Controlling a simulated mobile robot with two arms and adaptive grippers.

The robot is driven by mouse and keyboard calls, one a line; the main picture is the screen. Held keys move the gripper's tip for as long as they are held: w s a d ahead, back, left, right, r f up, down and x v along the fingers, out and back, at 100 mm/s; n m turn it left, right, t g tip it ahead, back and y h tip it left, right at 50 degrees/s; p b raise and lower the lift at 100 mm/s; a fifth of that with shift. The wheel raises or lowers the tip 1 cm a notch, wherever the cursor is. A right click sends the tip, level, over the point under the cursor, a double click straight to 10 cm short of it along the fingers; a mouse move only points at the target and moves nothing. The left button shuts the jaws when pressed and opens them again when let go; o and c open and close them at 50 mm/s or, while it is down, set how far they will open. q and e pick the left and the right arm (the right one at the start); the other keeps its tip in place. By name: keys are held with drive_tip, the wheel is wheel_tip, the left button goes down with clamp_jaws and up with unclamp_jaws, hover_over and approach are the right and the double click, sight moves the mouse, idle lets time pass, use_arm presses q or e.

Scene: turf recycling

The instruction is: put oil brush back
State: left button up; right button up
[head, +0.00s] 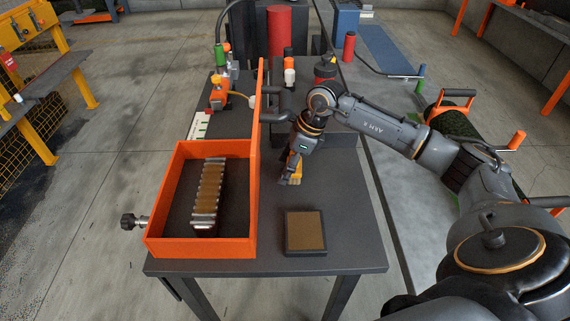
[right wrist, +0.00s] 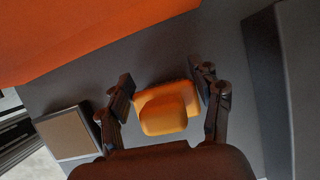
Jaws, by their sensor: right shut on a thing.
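The oil brush (head: 295,167) shows as a small yellow-orange piece low in my right gripper (head: 290,178), over the dark table behind the flat pad. In the right wrist view its rounded orange block (right wrist: 165,112) sits between the two dark fingers of my right gripper (right wrist: 165,88), which is shut on it. The bristles are hidden, and I cannot tell whether the brush touches the table. A flat dark tray with a brown pad (head: 305,231) lies near the table's front edge. It also shows at left in the right wrist view (right wrist: 68,133). My left gripper is not in view.
Small bottles (head: 289,72) and a red-topped container (head: 326,69) stand at the back. The table's front right is clear.

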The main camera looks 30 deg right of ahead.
drive_tip(key=shift+f+b, duration=0.25)
drive_tip(key=shift+b, duration=0.05)
drive_tip(key=o, duration=1.3)
drive_tip(key=shift+o, duration=1)
drive_tip(key=v, duration=1.2)
drive_tip(key=shift+r, duration=0.1)
